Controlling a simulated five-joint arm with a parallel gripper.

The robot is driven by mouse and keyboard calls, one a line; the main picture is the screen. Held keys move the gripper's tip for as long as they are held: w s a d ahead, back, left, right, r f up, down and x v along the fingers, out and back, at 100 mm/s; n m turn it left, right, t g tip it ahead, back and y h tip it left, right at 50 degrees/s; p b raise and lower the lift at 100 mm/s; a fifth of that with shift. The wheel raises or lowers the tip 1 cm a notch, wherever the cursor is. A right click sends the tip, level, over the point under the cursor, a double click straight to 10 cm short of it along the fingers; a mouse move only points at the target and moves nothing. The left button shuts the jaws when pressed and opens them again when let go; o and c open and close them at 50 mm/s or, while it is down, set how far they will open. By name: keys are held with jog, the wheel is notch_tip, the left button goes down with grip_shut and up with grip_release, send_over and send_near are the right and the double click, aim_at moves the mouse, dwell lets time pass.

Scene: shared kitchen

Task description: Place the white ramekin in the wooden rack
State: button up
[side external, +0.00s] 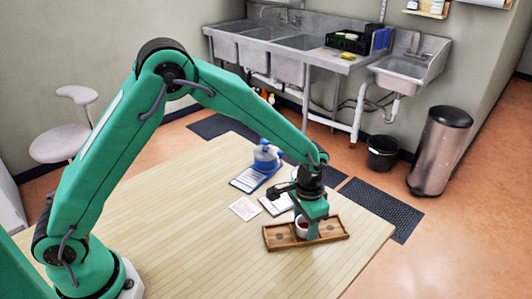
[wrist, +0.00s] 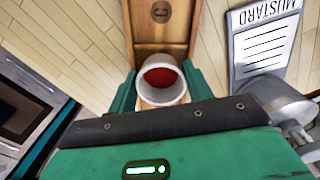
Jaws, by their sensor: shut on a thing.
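The white ramekin (wrist: 162,80) has red contents and sits between the two fingers of my gripper (wrist: 163,93) in the wrist view. In the side view my gripper (side external: 312,222) points down and is shut on the ramekin (side external: 301,226). The wooden rack (side external: 335,222) is a long, shallow tray on the table, and the ramekin is over or in its middle part. In the wrist view the rack (wrist: 141,38) runs away beyond the ramekin, with a round mark bearing a letter in its far section. I cannot tell whether the ramekin touches the rack floor.
A printed card reading MUSTARD (wrist: 262,45) lies beside the rack. A blue bottle (side external: 266,157), a clipboard (side external: 250,181), a pale card (side external: 244,208) and a white sheet (side external: 276,205) lie further back. The table's left and front (side external: 200,240) are clear.

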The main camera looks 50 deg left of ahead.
jog(key=shift+f, duration=0.3)
jog(key=shift+f, duration=0.45)
jog(key=shift+s, duration=0.1)
jog(key=o, duration=1)
jog(key=shift+r, duration=0.1)
jog(key=shift+o, duration=0.4)
notch_tip(320, 180, up, 13)
jog(key=shift+r, duration=0.2)
